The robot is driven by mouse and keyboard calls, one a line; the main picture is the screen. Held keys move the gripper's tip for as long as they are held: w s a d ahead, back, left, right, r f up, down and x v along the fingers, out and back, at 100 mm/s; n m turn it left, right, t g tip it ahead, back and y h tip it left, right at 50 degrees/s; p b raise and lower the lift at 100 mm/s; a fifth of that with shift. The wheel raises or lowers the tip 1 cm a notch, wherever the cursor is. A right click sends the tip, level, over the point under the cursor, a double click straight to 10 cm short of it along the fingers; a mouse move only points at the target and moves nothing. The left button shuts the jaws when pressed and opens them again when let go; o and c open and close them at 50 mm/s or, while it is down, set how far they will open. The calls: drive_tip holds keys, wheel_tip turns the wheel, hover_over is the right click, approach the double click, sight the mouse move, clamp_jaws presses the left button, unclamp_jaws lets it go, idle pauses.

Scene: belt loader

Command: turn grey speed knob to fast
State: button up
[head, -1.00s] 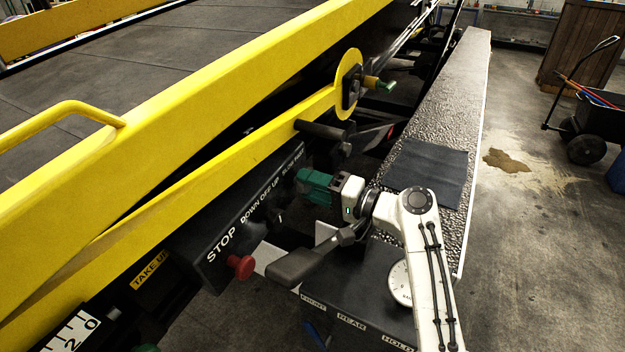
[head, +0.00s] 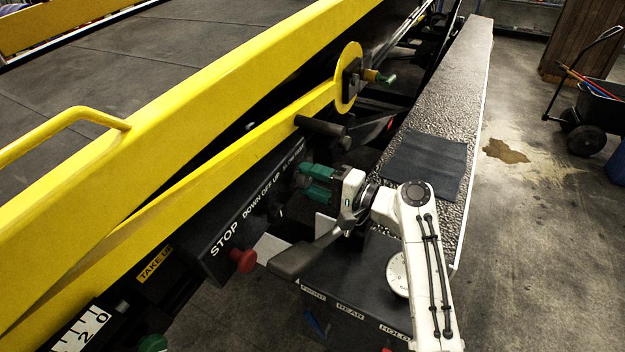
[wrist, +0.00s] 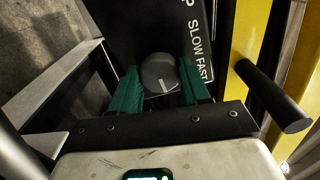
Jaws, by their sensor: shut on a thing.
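The grey speed knob (wrist: 160,73) is round, with a pale pointer mark on its face. In the wrist view it sits on the dark control panel (wrist: 130,28), beside the white words SLOW FAST (wrist: 200,52). The pointer mark slants toward the lower right side of the knob. My gripper (wrist: 160,84) has its two green fingers on either side of the knob and is shut on it. In the head view my gripper (head: 304,182) is at the far end of the panel and the knob is hidden behind it.
A red stop button (head: 243,261) and a dark padded lever (head: 300,260) are near my arm. A black round bar (wrist: 272,97) sticks out right of my gripper. A yellow rail (head: 190,180) runs above the panel. A box with a white dial (head: 398,272) stands below my arm.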

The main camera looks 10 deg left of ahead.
drive_tip(key=o, duration=1)
drive_tip(key=shift+o, duration=0.2)
drive_tip(key=shift+d, duration=0.1)
drive_tip(key=b+v, duration=0.2)
drive_tip(key=v, duration=0.8)
drive_tip(key=shift+d, duration=0.3)
drive_tip(key=shift+s+f, duration=0.1)
drive_tip(key=shift+s, duration=0.05)
